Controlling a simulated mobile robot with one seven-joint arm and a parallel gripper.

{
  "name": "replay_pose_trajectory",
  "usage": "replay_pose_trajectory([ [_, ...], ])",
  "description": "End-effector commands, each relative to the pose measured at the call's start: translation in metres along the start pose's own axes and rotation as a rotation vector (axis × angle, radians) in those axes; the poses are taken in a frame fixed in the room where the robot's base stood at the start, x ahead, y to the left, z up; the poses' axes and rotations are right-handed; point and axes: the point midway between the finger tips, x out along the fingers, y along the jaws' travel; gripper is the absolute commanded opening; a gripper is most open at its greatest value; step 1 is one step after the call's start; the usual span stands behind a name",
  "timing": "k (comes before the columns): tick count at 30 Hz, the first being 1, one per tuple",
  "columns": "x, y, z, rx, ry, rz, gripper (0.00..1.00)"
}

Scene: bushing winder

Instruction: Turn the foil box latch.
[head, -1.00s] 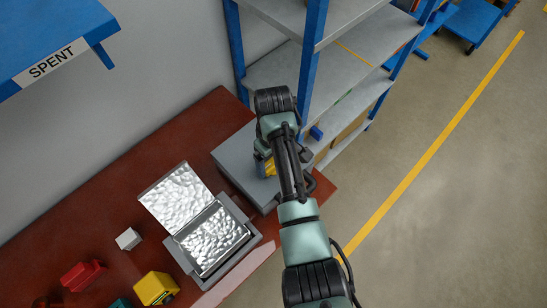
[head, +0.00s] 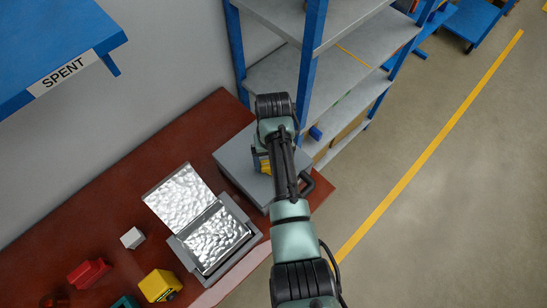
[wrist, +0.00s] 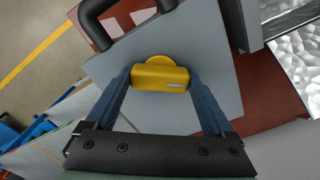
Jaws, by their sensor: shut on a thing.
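A yellow latch (wrist: 160,77) with a rounded tab sits over the flat grey face of a closed grey box (head: 233,164). My gripper (wrist: 160,80) has its two blue fingers against the latch's left and right ends and is shut on it. In the head view the latch (head: 265,167) shows partly beside my arm, and the arm hides much of the box top. The box has a black handle (head: 322,188) on its near right side, which also shows at the top of the wrist view (wrist: 98,25).
An open, foil-lined grey case (head: 168,244) stands left of the closed box on the red-brown bench (head: 100,190). A white cube (head: 132,238), red block (head: 89,274) and yellow block (head: 159,285) lie further left. Blue-framed shelves (head: 305,75) stand behind.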

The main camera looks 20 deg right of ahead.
Motion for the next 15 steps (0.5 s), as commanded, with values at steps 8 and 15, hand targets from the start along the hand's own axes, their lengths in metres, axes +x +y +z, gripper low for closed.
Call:
replay_pose_trajectory([
  [8, -0.0022, -0.001, -0.0013, 0.262, 0.003, -0.002, 0.32],
  [15, -0.0022, -0.0009, -0.0017, 0.49, 0.004, -0.002, 0.32],
])
